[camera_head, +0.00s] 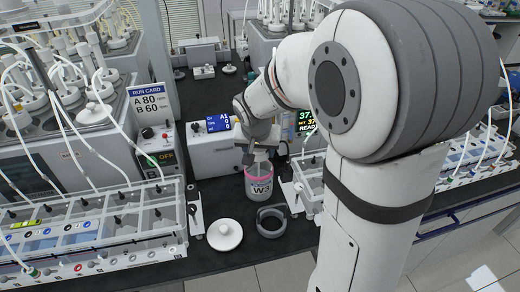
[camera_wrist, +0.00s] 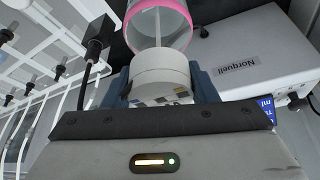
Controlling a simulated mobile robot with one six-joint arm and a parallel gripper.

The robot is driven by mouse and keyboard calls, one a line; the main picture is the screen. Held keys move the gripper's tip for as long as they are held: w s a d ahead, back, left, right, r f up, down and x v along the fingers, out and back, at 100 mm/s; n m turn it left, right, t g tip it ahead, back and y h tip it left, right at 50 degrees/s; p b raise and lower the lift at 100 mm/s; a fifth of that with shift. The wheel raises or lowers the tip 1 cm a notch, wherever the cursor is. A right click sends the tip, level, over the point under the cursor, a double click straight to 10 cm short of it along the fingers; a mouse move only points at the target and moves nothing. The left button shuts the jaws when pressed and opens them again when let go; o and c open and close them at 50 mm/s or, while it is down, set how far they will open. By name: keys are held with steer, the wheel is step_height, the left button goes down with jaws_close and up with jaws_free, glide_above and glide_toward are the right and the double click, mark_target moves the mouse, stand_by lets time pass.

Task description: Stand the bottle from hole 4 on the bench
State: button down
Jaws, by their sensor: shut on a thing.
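A clear bottle (camera_head: 259,184) with a pink band and a label reading W3 is upright over the dark bench (camera_head: 215,205), in front of a white instrument. I cannot tell whether its base touches the bench. My gripper (camera_head: 258,150) is above it. The bottle's base is out of that view. I cannot make out hole 4.
A round white lid (camera_head: 225,235) and a dark ring (camera_head: 271,221) lie on the bench in front of the bottle. A white instrument (camera_head: 212,155) with a blue display stands behind. The bench's front edge is near.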

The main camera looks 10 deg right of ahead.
steer(key=shift+f, duration=0.1)
steer(key=c, duration=0.6)
jaws_free()
steer(key=shift+s, duration=0.1)
steer(key=shift+r, duration=0.3)
steer(key=v, duration=1.1)
steer(key=s+f+n, duration=0.1)
steer(key=s+f, duration=0.1)
steer(key=s, duration=0.3)
steer(key=s+d+f+n+g+y, duration=0.1)
steer(key=s, duration=0.5)
steer(key=s+d+f+n, duration=0.1)
steer(key=s+f+n, duration=0.1)
steer(key=s, duration=0.4)
steer(key=shift+s+f+y, duration=0.25)
steer(key=shift+f+y, duration=0.05)
